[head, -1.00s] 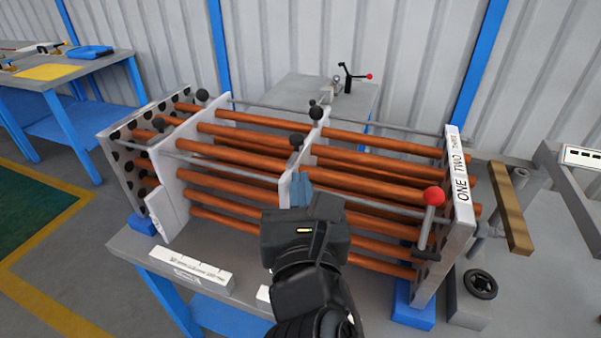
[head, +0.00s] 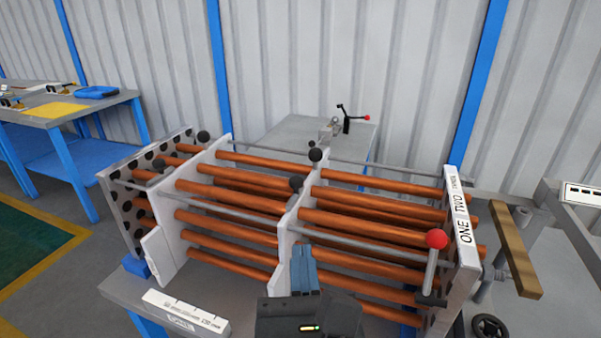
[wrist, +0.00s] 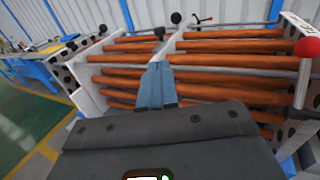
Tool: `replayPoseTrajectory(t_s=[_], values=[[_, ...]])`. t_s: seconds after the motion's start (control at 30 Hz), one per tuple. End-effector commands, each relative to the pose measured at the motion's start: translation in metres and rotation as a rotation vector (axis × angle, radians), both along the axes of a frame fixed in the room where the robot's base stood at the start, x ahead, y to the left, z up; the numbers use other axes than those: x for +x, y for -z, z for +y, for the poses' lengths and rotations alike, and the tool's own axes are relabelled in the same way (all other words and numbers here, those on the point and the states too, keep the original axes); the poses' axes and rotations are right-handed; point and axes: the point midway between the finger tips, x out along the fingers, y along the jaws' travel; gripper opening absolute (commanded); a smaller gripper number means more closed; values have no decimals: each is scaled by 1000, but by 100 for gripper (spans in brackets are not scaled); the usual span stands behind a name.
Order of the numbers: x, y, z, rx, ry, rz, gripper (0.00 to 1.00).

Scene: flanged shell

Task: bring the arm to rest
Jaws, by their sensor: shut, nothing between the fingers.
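My gripper (head: 304,270) is at the lower middle of the head view, in front of the tube bundle. Its blue-grey fingers are together with nothing between them. In the wrist view the shut fingers (wrist: 155,85) point toward the copper tubes (wrist: 215,83) and overlap the middle white plate in the picture; I cannot tell whether they touch it. In the head view the copper tubes (head: 370,220) run through white plates, from a perforated end plate (head: 128,205) at left to the labelled plate (head: 462,240) at right.
A red-knobbed lever (head: 436,240) stands near the right plate. A white labelled block (head: 186,313) lies on the bench at front left. A wooden bar (head: 515,250) and a black handwheel (head: 489,328) are at right. A blue table (head: 60,115) stands at far left.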

Motion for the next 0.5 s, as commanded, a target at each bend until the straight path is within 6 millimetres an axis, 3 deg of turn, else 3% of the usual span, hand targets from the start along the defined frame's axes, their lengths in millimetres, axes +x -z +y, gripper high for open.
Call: replayPoseTrajectory(t_s=[0.17,0.3,0.5], values=[[-16,32,-15,202,-19,71,0],[-45,72,-39,553,-25,168,0],[-99,114,-76,1116,26,291,0]])
